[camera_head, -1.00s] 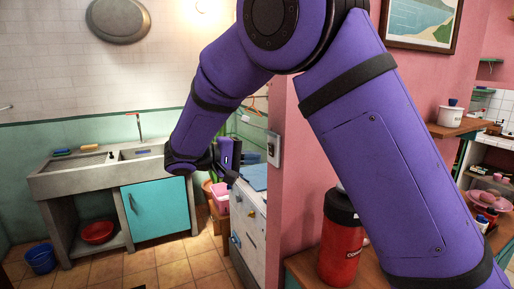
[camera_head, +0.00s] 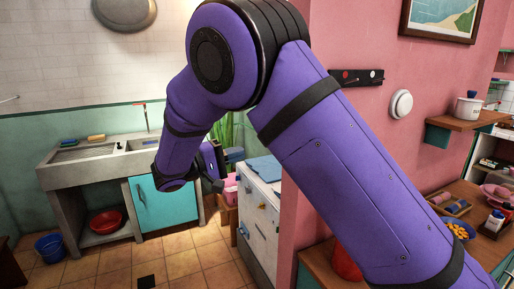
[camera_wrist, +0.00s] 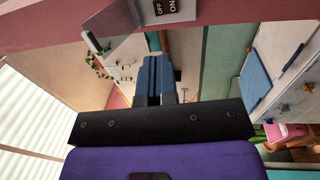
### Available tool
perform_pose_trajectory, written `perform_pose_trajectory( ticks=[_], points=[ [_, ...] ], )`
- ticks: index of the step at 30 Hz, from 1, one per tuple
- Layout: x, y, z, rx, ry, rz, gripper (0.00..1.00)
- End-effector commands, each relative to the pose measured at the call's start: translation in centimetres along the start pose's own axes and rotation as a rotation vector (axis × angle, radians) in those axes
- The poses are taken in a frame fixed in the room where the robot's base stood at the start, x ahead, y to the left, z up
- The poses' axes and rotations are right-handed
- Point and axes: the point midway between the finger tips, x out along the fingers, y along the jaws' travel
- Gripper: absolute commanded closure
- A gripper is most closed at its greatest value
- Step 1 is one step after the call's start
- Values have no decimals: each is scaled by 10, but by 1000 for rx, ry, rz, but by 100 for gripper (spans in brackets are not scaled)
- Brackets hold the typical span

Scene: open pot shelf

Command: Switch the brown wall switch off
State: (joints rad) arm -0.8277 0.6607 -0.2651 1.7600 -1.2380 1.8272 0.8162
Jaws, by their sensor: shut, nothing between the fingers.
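A wall switch shows at the top edge of the wrist view, as a dark label plate (camera_wrist: 170,11) marked OFF and ON on the pink wall edge, with a pale grey piece (camera_wrist: 112,27) beside it. Its top is cut off, and I cannot tell which position it is in. In the head view I cannot see the switch; my arm covers part of the pink wall. My gripper (camera_wrist: 158,84) has its blue fingers together and empty, apart from the switch. In the head view my gripper (camera_head: 217,186) is small, dark and partly hidden, left of the pink wall's edge.
A white cabinet (camera_head: 258,215) with a blue cloth (camera_head: 265,168) on top stands just right of my gripper. A sink (camera_head: 95,165) stands at the left.

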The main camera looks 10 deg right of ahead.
Motion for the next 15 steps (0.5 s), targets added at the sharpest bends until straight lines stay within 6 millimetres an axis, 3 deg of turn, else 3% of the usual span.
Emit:
perform_pose_trajectory(
  ticks=[15],
  points=[
    [92, 0, 1, -1, -3, -1, 100]
  ],
)
